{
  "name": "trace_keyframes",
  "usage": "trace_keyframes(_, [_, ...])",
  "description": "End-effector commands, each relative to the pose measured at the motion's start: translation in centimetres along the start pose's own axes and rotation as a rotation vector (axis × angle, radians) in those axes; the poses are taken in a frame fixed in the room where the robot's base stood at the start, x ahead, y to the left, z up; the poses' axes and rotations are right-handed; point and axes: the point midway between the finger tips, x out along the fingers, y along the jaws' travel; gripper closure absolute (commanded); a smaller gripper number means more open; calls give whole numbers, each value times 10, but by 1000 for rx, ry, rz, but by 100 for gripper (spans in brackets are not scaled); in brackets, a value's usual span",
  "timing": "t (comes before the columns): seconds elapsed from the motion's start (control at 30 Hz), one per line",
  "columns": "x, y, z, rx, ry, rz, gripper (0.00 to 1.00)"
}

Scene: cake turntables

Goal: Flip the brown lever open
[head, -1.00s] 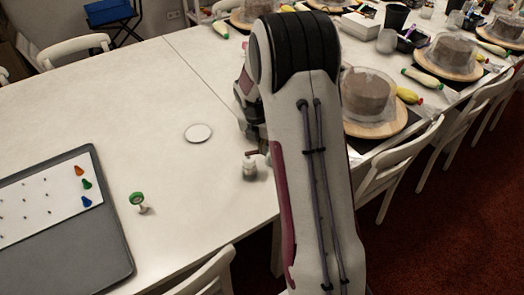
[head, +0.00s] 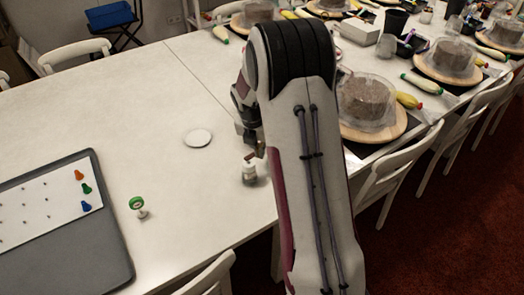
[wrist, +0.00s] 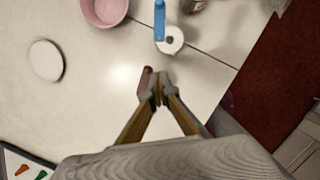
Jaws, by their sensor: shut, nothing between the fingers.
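The brown lever (head: 249,157) sits on top of a small white fixture (head: 249,174) on the white table. In the wrist view the brown lever (wrist: 145,78) shows just left of my fingertips, close to or touching them. My gripper (wrist: 158,88) is shut and empty, pointing down at the lever. The fixture's body is mostly hidden behind the fingers in that view. In the head view my gripper (head: 254,146) is partly hidden by my arm, just above and beside the lever.
A white disc (head: 198,138) lies to the left. A green round-headed piece (head: 137,204) and a grey tray (head: 118,255) are further left. Cake turntables (head: 401,127) stand at the right. In the wrist view a pink bowl (wrist: 104,10) and a white roll (wrist: 171,40) lie beyond the fingers.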

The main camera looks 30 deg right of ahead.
Motion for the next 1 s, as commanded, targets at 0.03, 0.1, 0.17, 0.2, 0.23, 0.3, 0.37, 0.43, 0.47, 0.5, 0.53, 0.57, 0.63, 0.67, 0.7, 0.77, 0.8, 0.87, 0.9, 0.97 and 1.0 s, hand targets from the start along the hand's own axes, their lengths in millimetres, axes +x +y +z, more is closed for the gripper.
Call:
trace_keyframes(0.03, [0, 1, -1, -1, 0, 0, 100])
trace_keyframes(0.1, [0, 2, -1, -1, 0, 0, 100])
trace_keyframes(0.17, [0, 3, -2, 0, 0, 0, 100])
trace_keyframes(0.2, [0, 3, -2, 0, 0, 0, 100])
trace_keyframes(0.23, [0, 3, -2, 0, 0, 0, 100])
trace_keyframes(0.3, [0, 3, -2, 0, 0, 0, 100])
trace_keyframes(0.37, [0, 3, -2, 0, 0, 0, 100])
trace_keyframes(0.43, [0, 3, -2, 0, 0, 0, 100])
trace_keyframes(0.47, [0, 3, -2, 0, 0, 0, 100])
trace_keyframes(0.5, [0, 3, -2, 0, 0, 0, 100])
trace_keyframes(0.53, [0, 3, -2, 0, 0, 0, 100])
trace_keyframes(0.57, [0, 3, -2, 0, 0, 0, 100])
trace_keyframes(0.63, [-1, 2, -2, 0, 0, 0, 100])
trace_keyframes(0.67, [-1, 1, -2, 0, 0, 0, 100])
trace_keyframes(0.7, [-1, 0, -3, 0, -1, 0, 100])
trace_keyframes(0.77, [-1, -3, -4, 0, -1, 0, 100])
trace_keyframes(0.8, [-1, -5, -5, 0, 0, 0, 100])
trace_keyframes(0.87, [-2, -9, -6, 1, 0, -1, 100])
trace_keyframes(0.9, [-2, -12, -7, 1, 0, -1, 100])
trace_keyframes(0.97, [-3, -17, -9, 1, 0, -1, 100])
trace_keyframes(1.0, [-3, -21, -10, 2, 0, -1, 100])
